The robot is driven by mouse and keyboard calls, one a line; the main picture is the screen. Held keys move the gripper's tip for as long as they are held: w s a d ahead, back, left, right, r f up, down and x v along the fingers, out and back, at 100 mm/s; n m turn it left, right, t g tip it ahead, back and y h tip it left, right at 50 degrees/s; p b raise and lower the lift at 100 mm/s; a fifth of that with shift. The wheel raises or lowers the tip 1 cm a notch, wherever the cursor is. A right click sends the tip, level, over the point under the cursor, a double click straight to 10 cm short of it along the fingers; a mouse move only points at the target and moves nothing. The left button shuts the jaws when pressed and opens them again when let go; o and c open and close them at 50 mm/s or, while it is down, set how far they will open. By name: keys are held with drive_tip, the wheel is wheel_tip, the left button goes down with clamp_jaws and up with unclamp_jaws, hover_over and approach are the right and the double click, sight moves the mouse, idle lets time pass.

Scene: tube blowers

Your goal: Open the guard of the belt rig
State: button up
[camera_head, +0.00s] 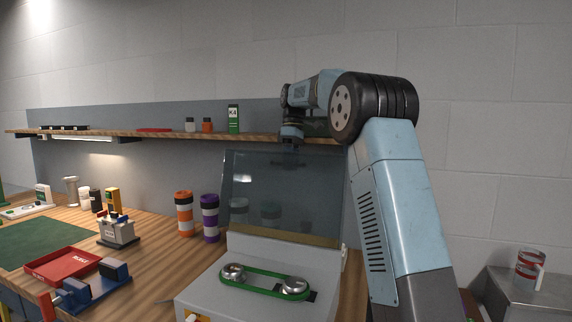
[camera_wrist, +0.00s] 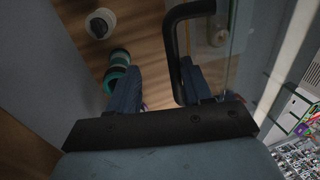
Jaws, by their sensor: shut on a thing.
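The belt rig (camera_head: 215,290) is a pale grey box at the bench front, with a green belt (camera_head: 262,283) around two metal pulleys on its top. Its guard (camera_head: 280,195) is a clear tinted panel that stands raised, nearly upright, at the back of the rig, so the belt is uncovered. My gripper (camera_head: 291,147) is at the guard's top edge. In the wrist view my gripper (camera_wrist: 158,75) has its fingers either side of one bar of the guard's black handle (camera_wrist: 174,40) and is shut on it. The fingertips are too small to make out in the head view.
A wooden shelf (camera_head: 180,134) runs close behind my gripper. Orange (camera_head: 184,214) and purple (camera_head: 210,218) banded tubes stand left of the guard. A red tray (camera_head: 62,265) and blue vise (camera_head: 95,285) lie at left. A mug (camera_head: 528,268) stands at far right.

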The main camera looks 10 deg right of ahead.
drive_tip(key=v, duration=0.7)
drive_tip(key=shift+d+r, duration=0.1)
drive_tip(key=shift+d, duration=0.05)
